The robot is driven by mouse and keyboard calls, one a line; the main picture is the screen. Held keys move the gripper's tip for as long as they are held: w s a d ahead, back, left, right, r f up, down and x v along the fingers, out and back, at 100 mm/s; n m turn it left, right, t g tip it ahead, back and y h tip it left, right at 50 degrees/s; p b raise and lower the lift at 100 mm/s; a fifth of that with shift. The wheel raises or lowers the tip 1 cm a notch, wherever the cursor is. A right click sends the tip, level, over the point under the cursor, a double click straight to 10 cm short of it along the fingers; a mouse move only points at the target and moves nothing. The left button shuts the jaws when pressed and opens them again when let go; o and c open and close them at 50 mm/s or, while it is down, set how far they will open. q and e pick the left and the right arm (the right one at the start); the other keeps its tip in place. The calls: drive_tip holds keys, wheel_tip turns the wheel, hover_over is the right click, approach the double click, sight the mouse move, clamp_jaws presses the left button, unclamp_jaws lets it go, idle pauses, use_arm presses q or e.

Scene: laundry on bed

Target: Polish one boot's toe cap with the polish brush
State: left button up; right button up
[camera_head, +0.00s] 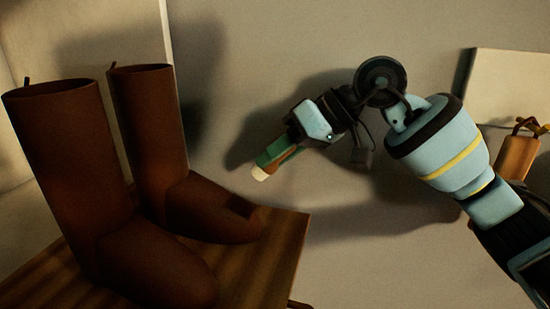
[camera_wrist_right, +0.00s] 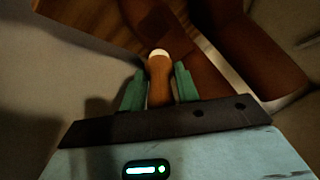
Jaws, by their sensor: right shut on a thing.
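Two tall brown boots stand upright side by side on a wooden surface at the left of the head view: a nearer boot (camera_head: 62,185) and a farther boot (camera_head: 150,120). The farther boot's toe shows a darker square patch (camera_head: 238,207). My right gripper (camera_head: 270,163) is shut on the polish brush (camera_head: 260,173), a brown piece with a pale end. In the right wrist view the brush (camera_wrist_right: 159,75) sits between the green fingers and points toward the boots (camera_wrist_right: 240,50). The brush is above and right of the farther boot's toe, apart from it. My left gripper is out of view.
The wooden surface (camera_head: 285,235) ends at a right edge just past the farther boot's toe. A plain wall stands behind. A pale box-like block (camera_head: 508,85) and an orange-brown object (camera_head: 517,157) are at the right, partly behind my right arm.

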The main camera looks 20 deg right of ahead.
drive_tip(key=shift+s+d+r+p, duration=0.25)
drive_tip(key=shift+r+p, duration=0.1)
drive_tip(key=shift+r, duration=0.35)
drive_tip(key=shift+s+d+r+p, duration=0.1)
drive_tip(key=shift+d+r+p, duration=0.2)
drive_tip(key=shift+r, duration=0.35)
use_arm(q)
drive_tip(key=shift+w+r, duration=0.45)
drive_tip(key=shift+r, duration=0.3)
